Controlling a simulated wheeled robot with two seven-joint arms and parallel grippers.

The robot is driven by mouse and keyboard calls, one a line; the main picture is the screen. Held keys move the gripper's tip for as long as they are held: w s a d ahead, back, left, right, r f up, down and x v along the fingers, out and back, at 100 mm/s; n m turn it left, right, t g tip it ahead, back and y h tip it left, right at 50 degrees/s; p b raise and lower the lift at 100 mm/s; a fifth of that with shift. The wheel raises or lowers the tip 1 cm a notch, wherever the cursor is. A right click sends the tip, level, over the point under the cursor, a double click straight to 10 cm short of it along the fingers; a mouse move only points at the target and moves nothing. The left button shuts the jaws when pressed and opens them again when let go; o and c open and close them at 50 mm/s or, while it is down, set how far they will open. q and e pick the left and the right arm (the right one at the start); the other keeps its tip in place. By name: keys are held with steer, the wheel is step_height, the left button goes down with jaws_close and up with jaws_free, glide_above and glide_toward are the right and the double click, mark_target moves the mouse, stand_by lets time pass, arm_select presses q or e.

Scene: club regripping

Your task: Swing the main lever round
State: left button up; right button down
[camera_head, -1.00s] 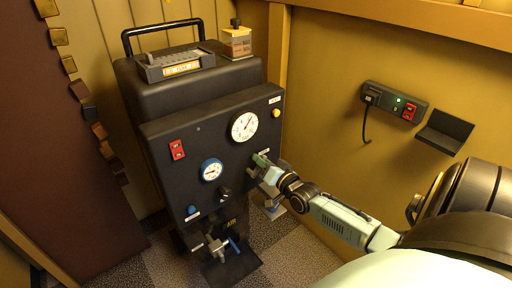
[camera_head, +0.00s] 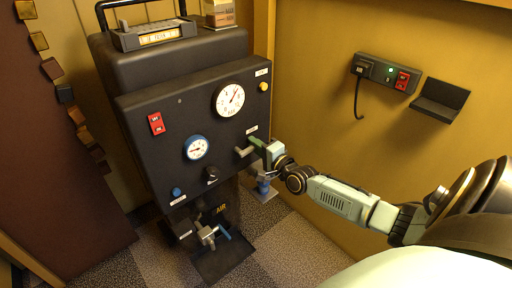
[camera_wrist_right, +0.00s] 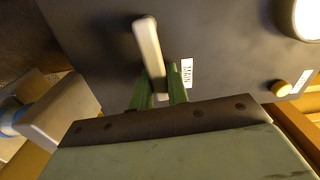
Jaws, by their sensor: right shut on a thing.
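The main lever (camera_head: 242,153) is a pale grey bar on the right part of the black front panel, under a small white label. In the right wrist view the lever (camera_wrist_right: 149,42) runs up and slightly left from between the fingers, beside the white MAIN label (camera_wrist_right: 187,73). My right gripper (camera_head: 259,146) is shut on the lever, with green fingers on both sides of it (camera_wrist_right: 161,88). In the head view the lever's free part sticks out to the left of the fingers. Its pivot is hard to make out. My left gripper is not in view.
The panel also carries a white gauge (camera_head: 229,100), a blue-rimmed gauge (camera_head: 196,147), a red switch (camera_head: 156,124), a black knob (camera_head: 212,174) and a yellow button (camera_head: 263,87). A wall socket box (camera_head: 388,74) and shelf (camera_head: 440,102) are at right.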

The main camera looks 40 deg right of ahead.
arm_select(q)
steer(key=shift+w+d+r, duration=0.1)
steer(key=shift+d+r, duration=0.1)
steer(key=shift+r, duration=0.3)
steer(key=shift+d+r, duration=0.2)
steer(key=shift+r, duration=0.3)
arm_select(e)
steer(key=shift+f+m, duration=0.3)
steer(key=shift+m, duration=0.3)
steer(key=c, duration=1.4)
jaws_free()
steer(key=shift+o, duration=0.2)
